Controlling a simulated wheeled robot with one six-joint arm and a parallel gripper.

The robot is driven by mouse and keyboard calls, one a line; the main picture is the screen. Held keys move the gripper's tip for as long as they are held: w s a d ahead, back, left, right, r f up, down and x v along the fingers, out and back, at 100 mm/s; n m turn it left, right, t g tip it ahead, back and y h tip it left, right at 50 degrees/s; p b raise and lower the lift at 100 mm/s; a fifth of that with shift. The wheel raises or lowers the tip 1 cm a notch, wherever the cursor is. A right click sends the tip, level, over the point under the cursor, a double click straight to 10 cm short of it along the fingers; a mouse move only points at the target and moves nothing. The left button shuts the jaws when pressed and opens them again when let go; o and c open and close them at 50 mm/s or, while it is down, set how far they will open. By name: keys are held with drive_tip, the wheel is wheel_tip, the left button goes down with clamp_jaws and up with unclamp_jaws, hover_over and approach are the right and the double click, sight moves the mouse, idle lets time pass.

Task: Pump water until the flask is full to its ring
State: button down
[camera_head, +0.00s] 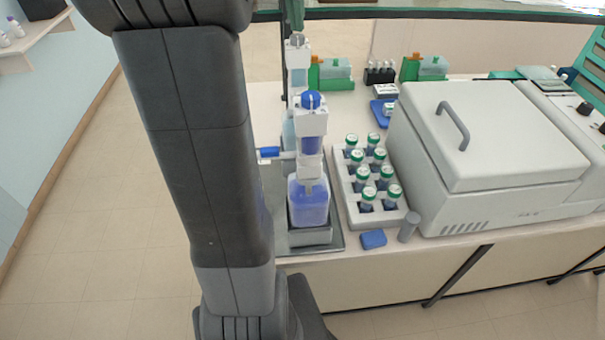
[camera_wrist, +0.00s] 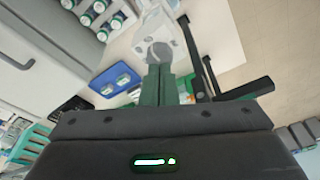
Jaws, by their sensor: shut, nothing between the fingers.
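My gripper (camera_head: 293,14) is shut with nothing in it; its green fingers also show in the wrist view (camera_wrist: 158,86). The fingertips point at the round grey top of a white pump dispenser (camera_head: 298,58), which shows in the wrist view too (camera_wrist: 160,52). I cannot tell whether they touch it. In front stands a second dispenser (camera_head: 312,122) with a blue knob, on a bottle of blue-violet liquid (camera_head: 309,205). A pale bottle (camera_head: 288,133) is partly hidden behind it. I cannot make out the flask, its ring or any water level.
A white rack (camera_head: 351,202) of green-capped bottles stands right of the dispensers, beside a large white lidded machine (camera_head: 480,135). A blue block (camera_head: 373,239) and grey cylinder (camera_head: 409,227) lie near the front edge. Green holders (camera_head: 338,85) stand at the back. My arm hides the left side.

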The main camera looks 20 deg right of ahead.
sight(296, 37)
drive_tip(key=shift+f+b, duration=1.3)
drive_tip(key=shift+f, duration=1.4)
drive_tip(key=shift+p, duration=0.3)
wheel_tip(296, 37, up, 6)
drive_tip(key=p, duration=0.5)
drive_tip(key=shift+f, duration=0.1)
drive_tip(key=shift+f, duration=0.1)
idle(0.4)
drive_tip(key=shift+f+b, duration=1.5)
drive_tip(key=shift+f, duration=1.25)
